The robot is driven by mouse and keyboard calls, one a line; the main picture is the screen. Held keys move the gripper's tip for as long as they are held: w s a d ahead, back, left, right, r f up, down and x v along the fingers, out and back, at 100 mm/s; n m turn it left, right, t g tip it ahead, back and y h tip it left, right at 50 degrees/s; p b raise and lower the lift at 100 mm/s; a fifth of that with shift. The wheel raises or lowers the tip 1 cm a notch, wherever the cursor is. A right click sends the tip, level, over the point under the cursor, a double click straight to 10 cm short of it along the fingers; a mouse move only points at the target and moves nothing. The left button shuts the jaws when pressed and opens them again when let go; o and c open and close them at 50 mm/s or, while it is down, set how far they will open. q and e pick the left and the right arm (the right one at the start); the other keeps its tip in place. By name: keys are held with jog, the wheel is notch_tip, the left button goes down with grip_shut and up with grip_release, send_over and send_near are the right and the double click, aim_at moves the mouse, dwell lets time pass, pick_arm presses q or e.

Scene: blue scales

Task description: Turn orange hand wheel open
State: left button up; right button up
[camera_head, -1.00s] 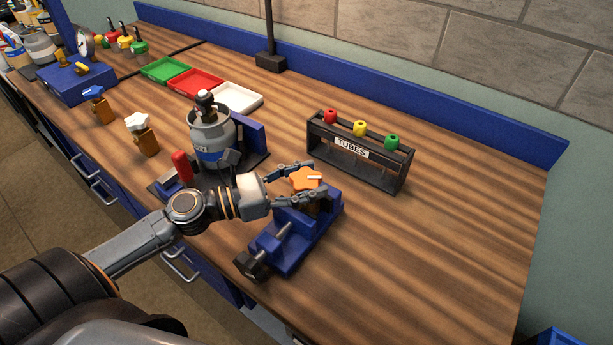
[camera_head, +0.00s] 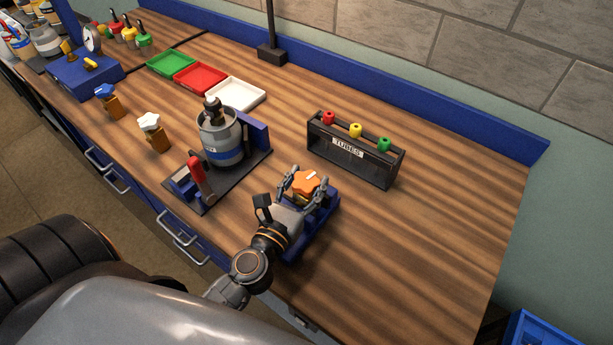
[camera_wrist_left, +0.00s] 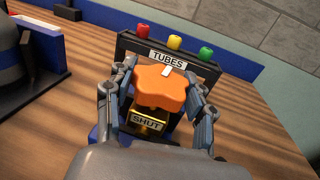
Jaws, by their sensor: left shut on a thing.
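The orange hand wheel (camera_head: 306,184) has a white mark on its top and sits on a brass-coloured valve body held in a blue vise (camera_head: 322,217). In the left wrist view the orange hand wheel (camera_wrist_left: 162,88) fills the middle, and a label reading "SHUT" (camera_wrist_left: 146,121) is on the valve body below it. The white mark points towards the tube rack, away from me. My left gripper (camera_head: 304,186) is shut on the wheel, with one finger on each side; its fingers also show in the left wrist view (camera_wrist_left: 160,95). My right gripper is not in view.
A black tube rack (camera_head: 348,168) stands behind the vise. A grey gas canister (camera_head: 220,140) in a stand with a red-handled clamp (camera_head: 196,172) is to the left. White-knobbed (camera_head: 149,122) and blue-knobbed (camera_head: 104,92) valves stand further left. The bench at right is clear.

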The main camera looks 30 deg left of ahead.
pick_arm(q)
jog(key=shift+n+y, duration=0.6)
jog(key=shift+y, duration=0.6)
jog(key=o, duration=1.2)
jog(key=s, duration=0.4)
jog(key=s+d, duration=0.1)
jog(key=s, duration=0.3)
jog(key=s+d, duration=0.1)
jog(key=s, duration=0.2)
jog(key=shift+s+d, duration=0.1)
jog(key=shift+s, duration=0.3)
